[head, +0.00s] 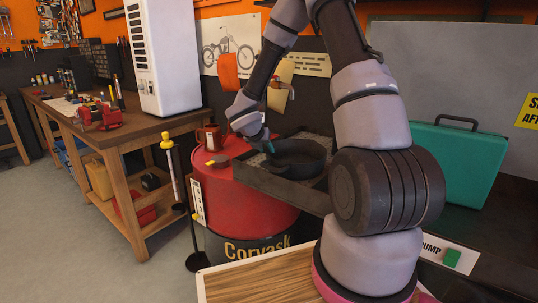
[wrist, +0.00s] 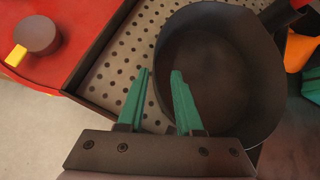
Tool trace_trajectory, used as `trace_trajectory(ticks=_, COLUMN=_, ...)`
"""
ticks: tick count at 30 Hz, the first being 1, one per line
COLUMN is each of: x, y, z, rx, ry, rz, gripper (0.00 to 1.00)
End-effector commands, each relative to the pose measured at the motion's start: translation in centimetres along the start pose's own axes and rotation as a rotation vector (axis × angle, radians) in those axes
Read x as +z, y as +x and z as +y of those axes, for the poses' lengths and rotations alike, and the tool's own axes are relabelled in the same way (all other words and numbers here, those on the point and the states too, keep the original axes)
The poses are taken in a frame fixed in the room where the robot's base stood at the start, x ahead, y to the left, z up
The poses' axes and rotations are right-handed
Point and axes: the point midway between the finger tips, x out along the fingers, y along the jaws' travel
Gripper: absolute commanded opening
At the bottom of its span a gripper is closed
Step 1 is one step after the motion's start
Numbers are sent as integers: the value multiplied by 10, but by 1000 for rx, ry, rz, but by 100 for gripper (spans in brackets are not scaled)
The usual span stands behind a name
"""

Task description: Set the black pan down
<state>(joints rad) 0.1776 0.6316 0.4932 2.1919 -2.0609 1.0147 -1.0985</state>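The black pan (head: 302,158) sits in a dark tray with a perforated floor (head: 258,180), which is over the red drum, in the head view. In the wrist view the pan (wrist: 222,62) fills the upper right, with its handle toward the top right corner. The tray's perforated floor (wrist: 108,68) shows to its left. My gripper (wrist: 161,72) has green fingers standing apart across the pan's near left rim, one outside it and one over the inside. A gap shows between the fingers and the rim. In the head view my gripper (head: 268,147) is at the pan's left edge.
The red drum (head: 238,202) has a brown mug (head: 209,137) on top. A teal case (head: 455,158) stands at the right. A wooden workbench (head: 125,130) with tools is at the left. An orange object (wrist: 298,50) lies beyond the pan in the wrist view.

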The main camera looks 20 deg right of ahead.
Motion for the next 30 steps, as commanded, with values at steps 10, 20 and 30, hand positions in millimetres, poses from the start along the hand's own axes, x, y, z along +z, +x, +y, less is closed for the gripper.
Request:
trace_trajectory(ticks=10, x=0, y=-58, z=0, rx=1, ry=-2, rz=-1, gripper=34)
trace_trajectory(ticks=20, x=31, y=-119, z=-71, rx=-136, ry=495, rz=4, gripper=34)
trace_trajectory(ticks=30, x=19, y=-248, z=-169, rx=-276, ry=1754, rz=143, gripper=34)
